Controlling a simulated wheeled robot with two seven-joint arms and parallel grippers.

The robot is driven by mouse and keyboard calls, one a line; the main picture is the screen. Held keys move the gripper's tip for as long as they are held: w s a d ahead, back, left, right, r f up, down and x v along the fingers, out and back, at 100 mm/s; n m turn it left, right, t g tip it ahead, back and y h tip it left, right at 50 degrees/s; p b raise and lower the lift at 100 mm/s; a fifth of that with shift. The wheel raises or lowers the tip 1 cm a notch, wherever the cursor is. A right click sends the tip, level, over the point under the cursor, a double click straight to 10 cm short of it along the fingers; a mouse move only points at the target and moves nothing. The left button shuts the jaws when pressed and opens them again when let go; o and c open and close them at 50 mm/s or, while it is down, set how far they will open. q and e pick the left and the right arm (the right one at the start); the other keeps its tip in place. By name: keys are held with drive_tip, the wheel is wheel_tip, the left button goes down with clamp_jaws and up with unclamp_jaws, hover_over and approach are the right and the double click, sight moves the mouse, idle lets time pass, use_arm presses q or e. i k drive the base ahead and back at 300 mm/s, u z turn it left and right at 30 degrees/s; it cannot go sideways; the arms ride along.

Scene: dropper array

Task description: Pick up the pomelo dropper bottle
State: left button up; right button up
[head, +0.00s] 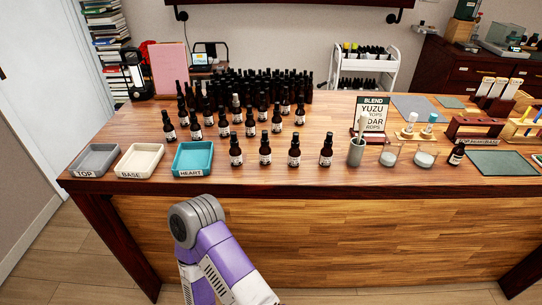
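Many dark brown dropper bottles with black tops and white labels stand upright on the wooden counter (330,190). A front row of several runs across the middle, from a bottle (236,154) on the left to a bottle (326,154) on the right. A looser group, including a bottle (169,131), stands behind to the left, before a dense cluster (260,88). The labels are too small to read, so I cannot tell which bottle is pomelo. Neither of my grippers is in view; only a purple and grey part of my arm shows at the bottom.
Grey TOP (95,161), cream BASE (139,161) and teal HEART (193,159) trays sit at the left. A BLEND sign (371,113), a grey cup (356,152) and glass beakers (424,157) stand right of the front row. A lone bottle (457,154) stands farther right.

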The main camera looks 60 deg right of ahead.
sight(265, 150)
drive_tip(key=k, duration=0.3)
drive_tip(key=z, duration=0.95)
